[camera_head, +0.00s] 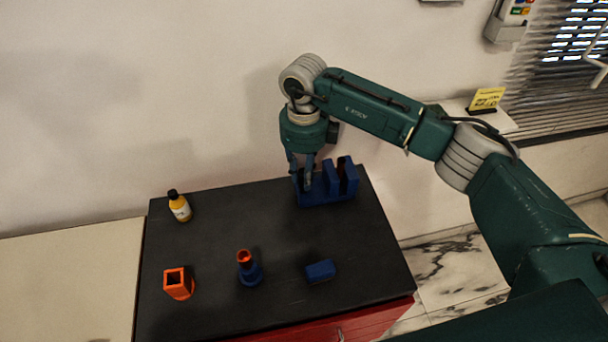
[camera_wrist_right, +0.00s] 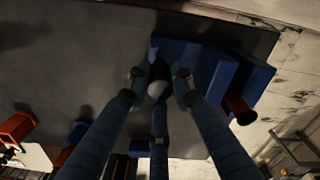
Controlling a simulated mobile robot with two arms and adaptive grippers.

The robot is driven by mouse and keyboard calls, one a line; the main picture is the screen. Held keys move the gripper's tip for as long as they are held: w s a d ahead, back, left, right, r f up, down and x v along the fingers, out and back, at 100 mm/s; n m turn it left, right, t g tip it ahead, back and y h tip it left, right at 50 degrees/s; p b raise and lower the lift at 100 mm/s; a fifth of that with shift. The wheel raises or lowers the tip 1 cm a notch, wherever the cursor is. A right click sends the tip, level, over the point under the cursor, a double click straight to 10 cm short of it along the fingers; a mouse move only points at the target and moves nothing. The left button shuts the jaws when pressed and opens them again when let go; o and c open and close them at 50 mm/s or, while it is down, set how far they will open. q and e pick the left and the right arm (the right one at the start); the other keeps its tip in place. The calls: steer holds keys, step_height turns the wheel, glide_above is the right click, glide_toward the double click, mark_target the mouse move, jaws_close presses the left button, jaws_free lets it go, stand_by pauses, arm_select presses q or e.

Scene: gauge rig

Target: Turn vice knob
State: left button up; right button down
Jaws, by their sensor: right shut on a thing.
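The blue vice (camera_head: 335,193) stands at the back right of the black tabletop. In the right wrist view it shows as a blue body with upright jaws (camera_wrist_right: 210,70). A dark red cylinder (camera_wrist_right: 238,108) sits at its right side. My right gripper (camera_head: 304,184) reaches down onto the vice's left end, pointing downward. In the wrist view its fingers (camera_wrist_right: 159,78) are closed in around the vice knob, which they largely hide. My left gripper is in neither view.
On the black tabletop (camera_head: 220,225) stand a yellow bottle (camera_head: 180,208), an orange hollow square block (camera_head: 178,284), a blue piece with an orange ring-like top (camera_head: 249,270) and a blue block (camera_head: 320,271). The table's middle is clear. A wall rises close behind.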

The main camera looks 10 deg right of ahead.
steer(key=shift+w+r, duration=0.1)
steer(key=shift+r, duration=0.05)
steer(key=c, duration=1.8)
jaws_free()
steer(key=shift+o, duration=0.2)
step_height(320, 180, up, 12)
